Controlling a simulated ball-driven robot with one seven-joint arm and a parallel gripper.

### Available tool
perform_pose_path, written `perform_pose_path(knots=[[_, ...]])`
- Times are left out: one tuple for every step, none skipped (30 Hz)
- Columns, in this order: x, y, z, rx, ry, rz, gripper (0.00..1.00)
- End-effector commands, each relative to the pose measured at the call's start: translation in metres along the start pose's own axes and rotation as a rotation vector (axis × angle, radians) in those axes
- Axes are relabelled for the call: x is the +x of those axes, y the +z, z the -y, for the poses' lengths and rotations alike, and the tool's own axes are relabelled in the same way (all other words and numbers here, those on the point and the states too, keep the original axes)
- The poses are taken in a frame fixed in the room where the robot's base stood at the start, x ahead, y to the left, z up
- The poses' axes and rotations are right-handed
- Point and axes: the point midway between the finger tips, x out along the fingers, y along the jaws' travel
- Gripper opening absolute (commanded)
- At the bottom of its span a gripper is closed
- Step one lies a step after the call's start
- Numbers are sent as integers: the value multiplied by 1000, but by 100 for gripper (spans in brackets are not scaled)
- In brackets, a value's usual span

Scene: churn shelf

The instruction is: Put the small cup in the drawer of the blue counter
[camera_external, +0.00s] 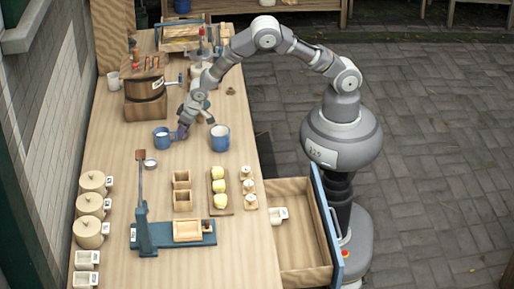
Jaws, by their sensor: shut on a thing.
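A small blue cup (161,138) with pale contents or interior is on the wooden counter top or just above it; I cannot tell which. My gripper (181,132) points down at the cup's right side and is shut on it there. A larger blue cup (219,143) stands to the right of my gripper, apart from it. The drawer (306,252) with a blue front is pulled open at the counter's right side. A small white labelled vessel (278,215) is inside the drawer, near its left side.
The counter (120,160) holds a blue-based press (147,240), wooden boxes (182,190), a board of yellow pieces (220,202), lidded pots (90,208) and a small ring-shaped item (150,163). A wooden churn (146,100) stands behind the small cup. Most of the drawer floor is bare.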

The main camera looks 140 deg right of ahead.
Motion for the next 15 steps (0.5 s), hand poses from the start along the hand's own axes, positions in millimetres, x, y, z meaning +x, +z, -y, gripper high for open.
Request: perform_pose_path(knots=[[3, 1, 0, 0, 0, 0, 20], [2, 1, 0, 0, 0, 0, 54], [2, 1, 0, 0, 0, 0, 60], [2, 1, 0, 0, 0, 0, 60], [2, 1, 0, 0, 0, 0, 60], [2, 1, 0, 0, 0, 1, 60], [2, 1, 0, 0, 0, 1, 60], [2, 1, 0, 0, 0, 1, 60], [2, 1, 0, 0, 0, 1, 60], [2, 1, 0, 0, 0, 1, 60], [1, 1, 0, 0, 0, 0, 60], [0, 0, 0, 0, 0, 0, 60], [-2, -1, 0, 0, 0, 0, 60], [-4, -1, 0, 0, 0, 0, 60], [-10, -1, 0, 0, 0, -1, 60]])
